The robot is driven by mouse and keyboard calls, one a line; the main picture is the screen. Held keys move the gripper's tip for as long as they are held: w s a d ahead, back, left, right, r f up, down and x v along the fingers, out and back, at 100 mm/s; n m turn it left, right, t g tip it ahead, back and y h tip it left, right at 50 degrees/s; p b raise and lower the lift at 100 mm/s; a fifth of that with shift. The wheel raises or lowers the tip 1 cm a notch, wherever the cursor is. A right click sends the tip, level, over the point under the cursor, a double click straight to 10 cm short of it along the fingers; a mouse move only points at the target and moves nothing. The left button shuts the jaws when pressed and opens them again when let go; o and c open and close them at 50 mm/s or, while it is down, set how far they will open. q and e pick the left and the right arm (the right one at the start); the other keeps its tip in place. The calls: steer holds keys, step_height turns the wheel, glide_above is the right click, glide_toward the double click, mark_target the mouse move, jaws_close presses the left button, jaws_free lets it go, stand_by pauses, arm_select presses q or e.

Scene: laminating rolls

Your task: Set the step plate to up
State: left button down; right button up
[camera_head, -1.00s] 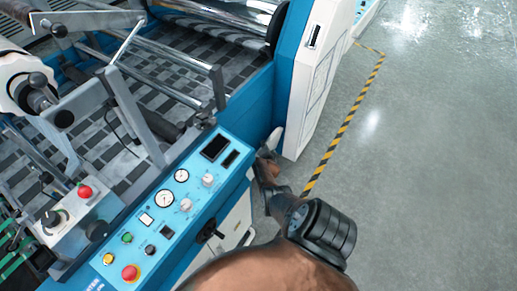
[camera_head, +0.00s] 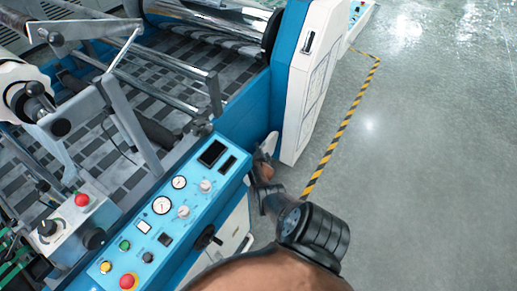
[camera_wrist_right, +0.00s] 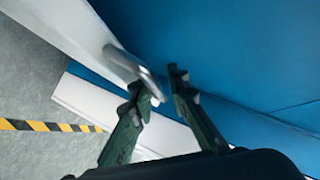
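In the right wrist view, a shiny metal bar with a rounded end (camera_wrist_right: 142,72) reaches out from a white panel toward my right gripper (camera_wrist_right: 158,83). The gripper's two dark fingers are apart. The bar's end lies close to the left finger and overlaps the gap; I cannot tell whether they touch. In the head view, my right arm reaches down beside the blue machine, and its hand is small and partly hidden near the white cabinet. I cannot make out the step plate for certain. My left gripper is not in view.
The machine's blue control panel (camera_head: 225,178), with buttons and gauges, stands left of my right arm. A tall white cabinet (camera_head: 306,85) rises just beyond the hand. Grey floor (camera_head: 430,170) with a yellow-black stripe (camera_head: 340,137) is clear at right.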

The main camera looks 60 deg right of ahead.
steer(key=shift+w+a+r, duration=0.15)
steer(key=shift+w+a, duration=0.25)
steer(key=shift+a, duration=0.2)
steer(key=shift+a+r, duration=0.15)
steer(key=shift+a, duration=0.1)
steer(key=s+d+v, duration=0.1)
steer(key=v, duration=1)
steer(key=shift+s, duration=0.2)
